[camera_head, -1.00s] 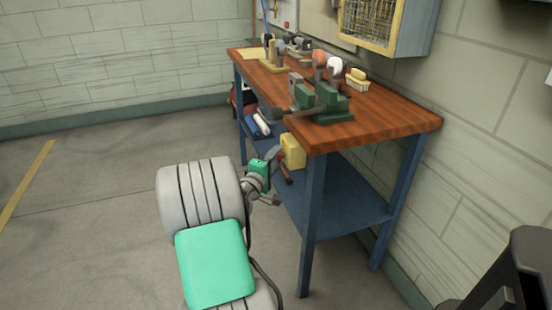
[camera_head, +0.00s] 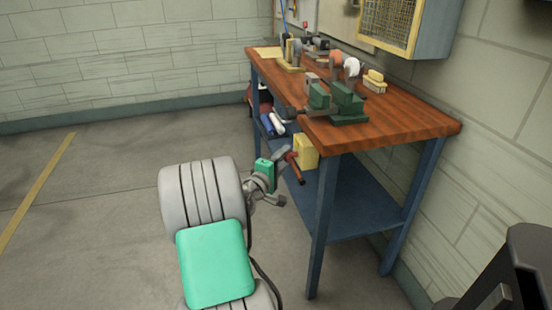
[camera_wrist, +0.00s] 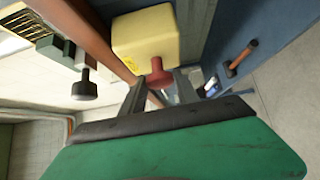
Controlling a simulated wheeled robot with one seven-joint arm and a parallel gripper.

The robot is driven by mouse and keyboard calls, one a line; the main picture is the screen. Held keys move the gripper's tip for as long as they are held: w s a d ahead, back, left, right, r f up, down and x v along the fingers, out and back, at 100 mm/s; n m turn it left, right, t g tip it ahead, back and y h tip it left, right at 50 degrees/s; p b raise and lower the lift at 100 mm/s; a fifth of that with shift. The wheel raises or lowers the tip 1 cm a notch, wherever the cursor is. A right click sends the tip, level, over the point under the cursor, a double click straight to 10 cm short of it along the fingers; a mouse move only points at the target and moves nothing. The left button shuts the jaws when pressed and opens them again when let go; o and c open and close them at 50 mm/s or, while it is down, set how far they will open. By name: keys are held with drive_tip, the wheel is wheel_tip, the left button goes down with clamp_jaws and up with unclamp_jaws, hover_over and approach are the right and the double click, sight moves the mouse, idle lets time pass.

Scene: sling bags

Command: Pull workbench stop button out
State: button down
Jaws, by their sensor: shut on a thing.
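The yellow stop-button box (camera_head: 305,152) hangs below the workbench top at its near left end, and it fills the upper middle of the wrist view (camera_wrist: 146,38). Its red stop button (camera_wrist: 157,74) sticks out toward my gripper. My gripper (camera_wrist: 160,83) has one finger on each side of the button and is shut on it; the exact contact is partly hidden. In the head view my gripper (camera_head: 279,176) is just left of the box, beside the bench edge.
The wooden workbench top (camera_head: 410,122) carries a green vise (camera_head: 345,102) and several tools. The blue lower shelf (camera_head: 350,212) lies below, with a hammer (camera_wrist: 241,59) visible in the wrist view. The floor (camera_head: 110,220) to the left is clear.

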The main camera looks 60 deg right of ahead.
drive_tip(key=shift+w, duration=0.1)
drive_tip(key=c, duration=1.1)
unclamp_jaws()
drive_tip(key=shift+w+a, duration=0.1)
drive_tip(key=shift+w, duration=0.05)
drive_tip(key=shift+o, duration=1)
drive_tip(key=a, duration=0.7)
drive_tip(key=shift+w+a+p, duration=0.2)
drive_tip(key=shift+a+p, duration=0.1)
